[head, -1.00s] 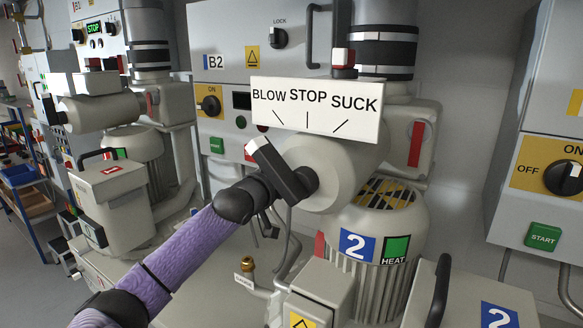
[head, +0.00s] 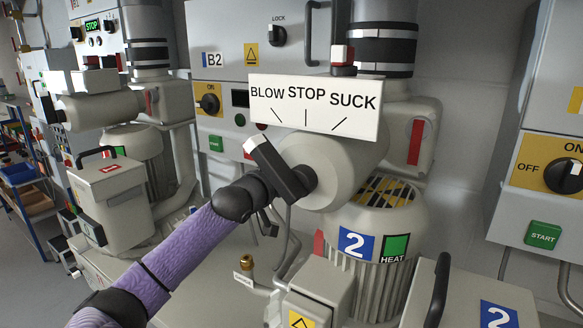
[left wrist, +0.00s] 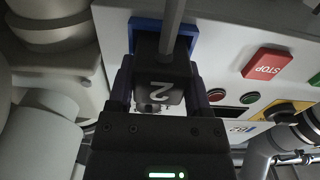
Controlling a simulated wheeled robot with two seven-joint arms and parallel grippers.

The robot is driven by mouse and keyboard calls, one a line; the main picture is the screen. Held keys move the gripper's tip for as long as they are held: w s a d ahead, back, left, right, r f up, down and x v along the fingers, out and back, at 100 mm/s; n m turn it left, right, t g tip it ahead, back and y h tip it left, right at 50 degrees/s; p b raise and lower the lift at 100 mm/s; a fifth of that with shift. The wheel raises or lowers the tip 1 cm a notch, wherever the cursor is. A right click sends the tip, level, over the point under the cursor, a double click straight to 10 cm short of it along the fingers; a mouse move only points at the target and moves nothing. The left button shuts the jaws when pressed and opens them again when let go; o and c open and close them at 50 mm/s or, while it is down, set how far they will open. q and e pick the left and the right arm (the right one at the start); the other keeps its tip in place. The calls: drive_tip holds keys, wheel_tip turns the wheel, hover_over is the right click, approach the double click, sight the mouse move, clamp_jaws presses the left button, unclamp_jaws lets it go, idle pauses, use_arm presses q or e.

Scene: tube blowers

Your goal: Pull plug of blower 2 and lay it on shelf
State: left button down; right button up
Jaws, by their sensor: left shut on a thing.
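In the left wrist view, my left gripper (left wrist: 161,78) is shut on a black plug (left wrist: 160,92) with a white 2, which shows upside down. A grey cable (left wrist: 173,24) runs up from the plug. A blue socket frame (left wrist: 190,43) on the pale panel is right behind the plug; I cannot tell how deep the plug sits in it. In the head view, my purple left arm reaches in toward blower 2 (head: 375,235), and the gripper and plug are hidden behind the machine's lever. I cannot pick out the shelf with certainty. My right gripper is not in view.
The black lever (head: 277,170) under the BLOW STOP SUCK sign (head: 315,106) is close to my arm. A brass fitting (head: 246,262) stands below it. The wrist view shows a red STOP button (left wrist: 266,64) beside the gripper.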

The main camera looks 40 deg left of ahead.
use_arm(q)
drive_tip(key=shift+f, duration=0.1)
drive_tip(key=s+b, duration=0.2)
drive_tip(key=s, duration=0.4)
drive_tip(key=shift+s+d+b, duration=0.25)
drive_tip(key=shift+d+b, duration=0.1)
drive_tip(key=shift+b, duration=0.05)
drive_tip(key=shift+s, duration=0.1)
drive_tip(key=s+d+p, duration=0.1)
drive_tip(key=s+p, duration=0.1)
drive_tip(key=s, duration=1.3)
drive_tip(key=shift+s+d+p, duration=0.2)
drive_tip(key=shift+d+p, duration=0.1)
drive_tip(key=shift+d, duration=0.05)
